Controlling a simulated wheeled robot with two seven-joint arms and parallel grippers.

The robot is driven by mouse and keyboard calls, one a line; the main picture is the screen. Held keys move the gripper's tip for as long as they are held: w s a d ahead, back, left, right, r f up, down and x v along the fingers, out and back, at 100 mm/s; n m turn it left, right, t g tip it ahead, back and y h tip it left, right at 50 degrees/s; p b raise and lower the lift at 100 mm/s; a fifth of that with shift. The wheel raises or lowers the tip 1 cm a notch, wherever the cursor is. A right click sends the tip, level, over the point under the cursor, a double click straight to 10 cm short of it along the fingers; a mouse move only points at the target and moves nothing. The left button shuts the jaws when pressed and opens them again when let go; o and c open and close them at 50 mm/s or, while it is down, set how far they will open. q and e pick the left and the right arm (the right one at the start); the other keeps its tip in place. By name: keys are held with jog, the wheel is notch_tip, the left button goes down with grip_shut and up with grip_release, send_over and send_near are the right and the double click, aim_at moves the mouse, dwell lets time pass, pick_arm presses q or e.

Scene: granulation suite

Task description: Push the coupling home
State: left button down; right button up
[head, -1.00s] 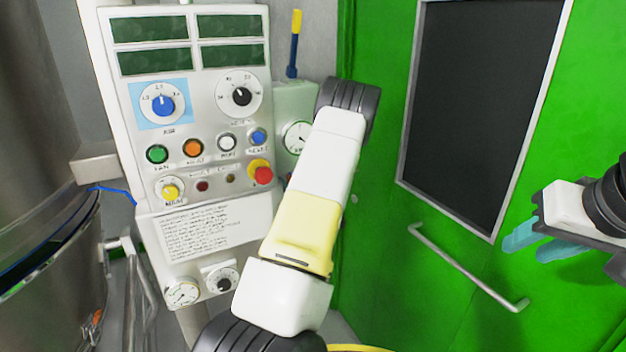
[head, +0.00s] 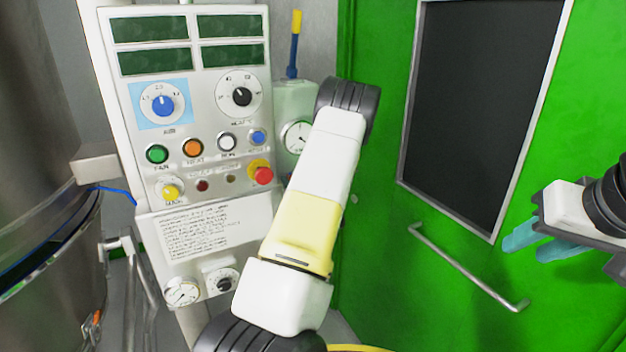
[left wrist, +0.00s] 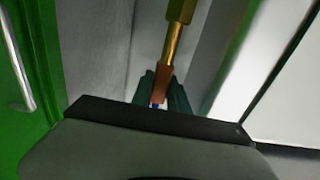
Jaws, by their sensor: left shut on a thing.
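In the left wrist view my left gripper (left wrist: 160,92) shows two dark teal fingertips. They are shut on a copper-brown piece (left wrist: 162,82), apparently part of the coupling. A brass rod (left wrist: 172,45) rises from that piece to a wider brass fitting (left wrist: 181,10) at the top edge.
A white control panel (head: 205,218) with knobs and buttons stands left of my left arm. A steel vessel (head: 45,160) fills the left edge. A green door (head: 385,270) with a dark window (head: 480,110) and a steel handle (head: 465,266) is on the right.

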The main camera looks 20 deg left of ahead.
dwell(0.8)
pick_arm(q)
jog(key=shift+f, duration=2.25)
jog(key=c, duration=1.3)
grip_release()
jog(key=v, duration=0.8)
